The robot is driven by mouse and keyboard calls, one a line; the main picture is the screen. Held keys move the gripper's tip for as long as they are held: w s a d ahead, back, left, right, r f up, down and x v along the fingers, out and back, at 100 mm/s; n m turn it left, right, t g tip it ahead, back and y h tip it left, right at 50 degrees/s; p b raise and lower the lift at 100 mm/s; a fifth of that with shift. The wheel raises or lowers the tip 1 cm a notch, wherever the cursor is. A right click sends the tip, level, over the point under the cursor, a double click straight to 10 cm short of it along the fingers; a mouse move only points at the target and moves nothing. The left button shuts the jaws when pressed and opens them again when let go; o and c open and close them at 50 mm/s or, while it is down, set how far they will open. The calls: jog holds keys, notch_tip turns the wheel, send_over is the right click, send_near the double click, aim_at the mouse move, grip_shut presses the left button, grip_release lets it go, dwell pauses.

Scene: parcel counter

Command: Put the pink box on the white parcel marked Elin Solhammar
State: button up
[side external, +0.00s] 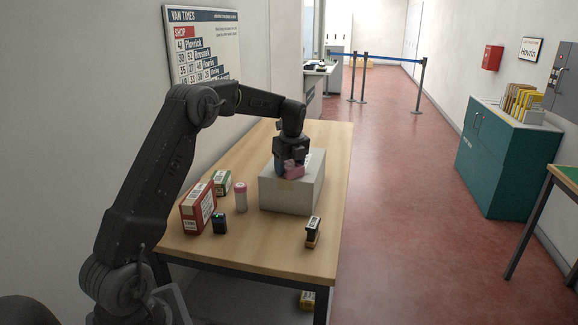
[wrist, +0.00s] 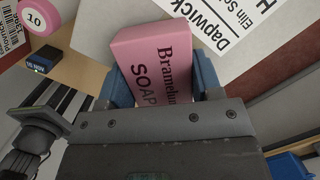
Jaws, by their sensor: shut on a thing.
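The pink box (side external: 293,172), lettered SOAP in the wrist view (wrist: 150,62), is held between the blue fingertips of my gripper (wrist: 165,88). My gripper (side external: 287,166) is shut on it at the top of the white parcel (side external: 288,197). I cannot tell whether the box touches the parcel's top. In the wrist view the white parcel (wrist: 100,30) lies beyond the box, its label (wrist: 232,25) partly cut off and reading "Dapwick" and "Elin S".
On the wooden table (side external: 265,262), left of the parcel, stand a pink-lidded container (side external: 240,197), a red box (side external: 196,210), a green-and-white box (side external: 222,184) and a small dark box (side external: 219,223). A stamp-like block (side external: 313,232) stands front right. The table's front is mostly bare.

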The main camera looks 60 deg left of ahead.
aim_at(293, 166)
jog(key=shift+f, duration=0.15)
jog(key=o, duration=1)
jog(key=shift+c, duration=0.2)
notch_tip(293, 166, up, 12)
jog(key=d, duration=0.2)
jog(key=s+d+r+n+t, duration=0.2)
jog(key=s+d+r+n, duration=0.25)
jog(key=d, duration=0.55)
jog(key=s+d+f+n+t+h, duration=0.1)
jog(key=s+d+f+n, duration=0.2)
jog(key=s+d+n, duration=0.3)
jog(key=s+d+f+n+t, duration=0.2)
jog(key=s+d+n, duration=0.5)
jog(key=s+d, duration=0.5)
jog(key=s+f, duration=0.1)
jog(key=s, duration=0.4)
jog(key=shift+s+f+t+h, duration=0.3)
jog(key=shift+f+h, duration=0.1)
